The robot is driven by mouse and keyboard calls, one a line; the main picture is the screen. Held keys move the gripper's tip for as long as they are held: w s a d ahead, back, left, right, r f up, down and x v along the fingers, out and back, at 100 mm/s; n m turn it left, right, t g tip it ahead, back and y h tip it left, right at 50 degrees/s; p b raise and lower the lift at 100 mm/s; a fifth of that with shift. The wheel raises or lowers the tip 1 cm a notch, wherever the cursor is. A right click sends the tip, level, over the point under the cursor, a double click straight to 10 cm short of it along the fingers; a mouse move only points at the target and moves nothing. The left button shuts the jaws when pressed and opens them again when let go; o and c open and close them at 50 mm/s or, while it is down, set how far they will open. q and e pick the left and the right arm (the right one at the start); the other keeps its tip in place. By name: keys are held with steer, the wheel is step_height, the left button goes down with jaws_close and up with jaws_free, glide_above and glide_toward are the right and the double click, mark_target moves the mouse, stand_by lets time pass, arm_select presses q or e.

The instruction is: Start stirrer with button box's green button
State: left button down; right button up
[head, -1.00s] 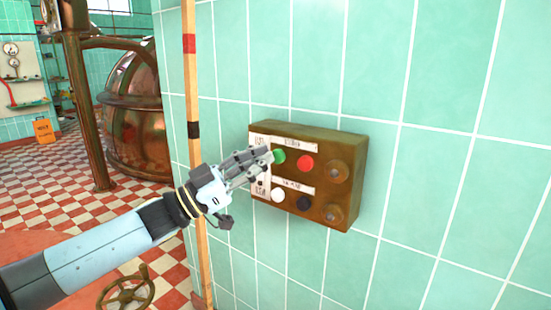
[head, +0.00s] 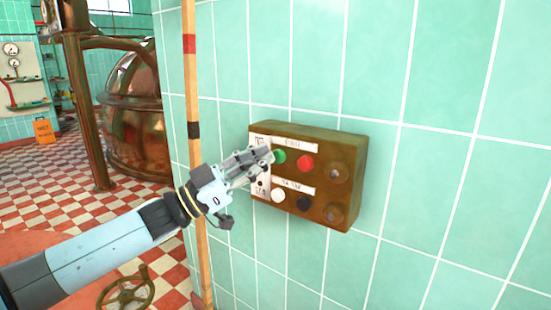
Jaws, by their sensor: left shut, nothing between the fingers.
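The button box (head: 325,144) is a brown metal box on the green tiled wall. Its top row has a green button (head: 279,156) and a red button (head: 305,163). Below are a white button (head: 278,195) and a dark button (head: 303,203). My left gripper (head: 267,156) is shut and empty, its fingertips at the left edge of the green button. I cannot tell whether they touch it or how far it is pressed. The stirrer is not recognisable in view. My right gripper is not in view.
A wooden pole (head: 194,110) with red and black bands stands left of the box, near my left arm. A copper kettle (head: 135,115) stands behind at the left. A handwheel (head: 125,293) is at the bottom left. The wall right of the box is bare.

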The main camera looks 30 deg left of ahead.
arm_select(q)
steer(key=shift+w, duration=0.35)
steer(key=shift+w+b, duration=0.3)
steer(key=shift+w, duration=0.15)
stand_by(0.6)
steer(key=shift+s, duration=0.1)
steer(key=shift+s+p, duration=0.55)
steer(key=shift+s, duration=0.25)
steer(key=s+p, duration=0.3)
steer(key=s, duration=0.2)
steer(key=shift+a, duration=0.2)
steer(key=shift+f, duration=0.1)
stand_by(0.7)
